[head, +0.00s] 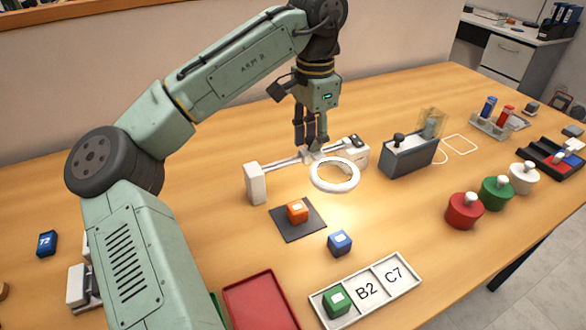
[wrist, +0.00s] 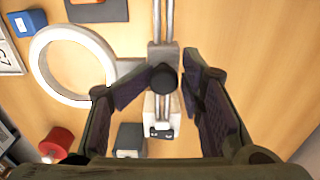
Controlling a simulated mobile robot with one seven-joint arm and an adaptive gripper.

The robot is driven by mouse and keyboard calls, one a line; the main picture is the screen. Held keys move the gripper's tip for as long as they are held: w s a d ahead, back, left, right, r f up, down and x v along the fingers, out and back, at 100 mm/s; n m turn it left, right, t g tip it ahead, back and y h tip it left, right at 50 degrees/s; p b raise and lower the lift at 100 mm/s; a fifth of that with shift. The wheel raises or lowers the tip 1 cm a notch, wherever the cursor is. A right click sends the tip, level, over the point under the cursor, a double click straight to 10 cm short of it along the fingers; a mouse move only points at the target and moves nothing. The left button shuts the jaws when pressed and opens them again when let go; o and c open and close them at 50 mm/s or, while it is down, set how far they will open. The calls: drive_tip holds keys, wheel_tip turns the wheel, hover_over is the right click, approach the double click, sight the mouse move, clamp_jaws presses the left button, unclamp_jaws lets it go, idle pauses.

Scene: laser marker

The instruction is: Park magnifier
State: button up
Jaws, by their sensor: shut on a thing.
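The magnifier (head: 335,187) is a white ring on a short arm, joined to a carriage on a pale two-bar rail (head: 281,163). The rail runs between a white end block (head: 255,184) at left and another (head: 356,157) at right. The ring hangs toward the front, nearer the right block. My gripper (head: 311,147) points down at the carriage and is shut on it. In the wrist view, the fingers of my gripper (wrist: 162,88) flank the carriage and its black knob (wrist: 163,79). The magnifier ring (wrist: 42,80) shows to the left there. Fingertip contact is partly hidden.
An orange cube (head: 297,211) sits on a dark pad (head: 287,230) in front of the rail. A blue cube (head: 340,242) lies nearby. A green cube (head: 337,301) is in the labelled tray (head: 400,297). A grey box (head: 408,160) stands close right of the rail.

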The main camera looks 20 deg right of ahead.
drive_tip(key=shift+w+d+f+p, duration=0.15)
drive_tip(key=shift+d+p, duration=0.4)
drive_tip(key=shift+d, duration=0.4)
drive_tip(key=shift+w+d+p, duration=0.1)
drive_tip(key=shift+d+p, duration=0.45)
drive_tip(key=shift+d, duration=0.4)
drive_tip(key=o, duration=0.6)
drive_tip(key=shift+w+f, duration=0.1)
drive_tip(key=shift+c, duration=0.2)
wheel_tip(320, 180, up, 7)
drive_tip(key=p, duration=0.4)
hover_over(325, 148)
drive_tip(key=shift+d, duration=0.1)
drive_tip(key=shift+s, duration=0.3)
